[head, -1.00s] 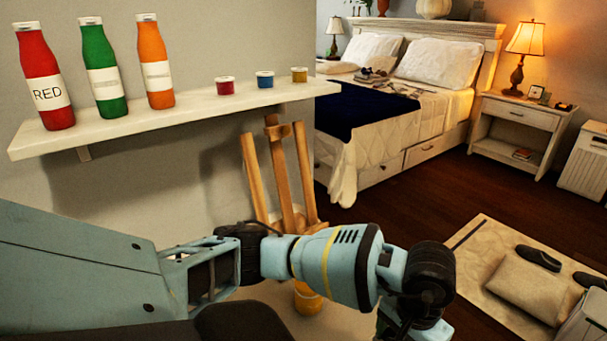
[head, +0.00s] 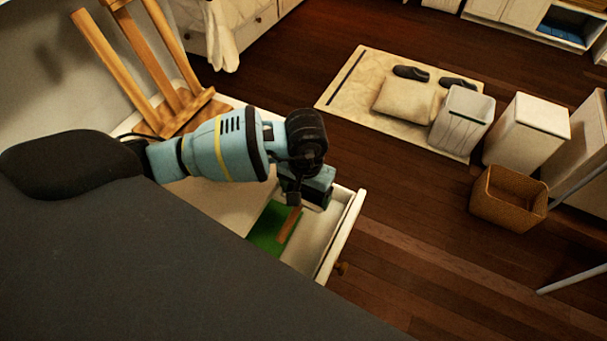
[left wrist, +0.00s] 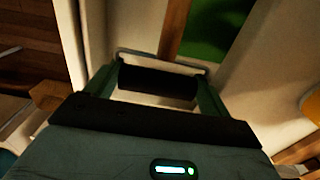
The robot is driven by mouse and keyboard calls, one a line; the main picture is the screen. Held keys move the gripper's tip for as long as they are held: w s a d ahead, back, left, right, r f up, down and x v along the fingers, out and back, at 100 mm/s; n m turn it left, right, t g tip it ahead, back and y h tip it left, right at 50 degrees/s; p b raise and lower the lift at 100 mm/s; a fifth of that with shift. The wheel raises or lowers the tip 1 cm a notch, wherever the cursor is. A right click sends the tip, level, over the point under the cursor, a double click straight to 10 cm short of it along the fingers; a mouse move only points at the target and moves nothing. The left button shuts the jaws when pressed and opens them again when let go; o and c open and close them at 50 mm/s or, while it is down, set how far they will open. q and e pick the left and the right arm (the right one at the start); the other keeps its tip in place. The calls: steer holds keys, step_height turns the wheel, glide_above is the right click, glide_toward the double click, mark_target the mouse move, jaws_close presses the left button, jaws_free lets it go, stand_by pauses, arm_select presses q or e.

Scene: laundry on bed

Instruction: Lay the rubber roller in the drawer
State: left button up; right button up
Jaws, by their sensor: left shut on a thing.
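The drawer (head: 341,236) stands open below my left arm in the head view. My left gripper (head: 293,198) is over it, pointing down. In the left wrist view, the gripper (left wrist: 155,92) is shut on the rubber roller (left wrist: 158,84), a black cylinder in a pale frame with a wooden handle. The handle (head: 290,224) also shows in the head view, slanting over the drawer's inside. My gripper hides the roller's head there, and I cannot tell whether the roller touches the drawer bottom. My right gripper is not in view.
A flat green thing (head: 266,228) lies in the drawer below the handle; it also shows in the left wrist view (left wrist: 217,30). A wooden easel (head: 165,85) stands behind my arm. A basket (head: 508,196) and bins stand farther right on the floor.

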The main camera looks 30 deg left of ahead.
arm_select(q)
steer(key=shift+f, duration=1.95)
steer(key=shift+f, duration=0.1)
steer(key=shift+f+b, duration=0.35)
steer(key=shift+b, duration=0.05)
steer(key=shift+f, duration=0.2)
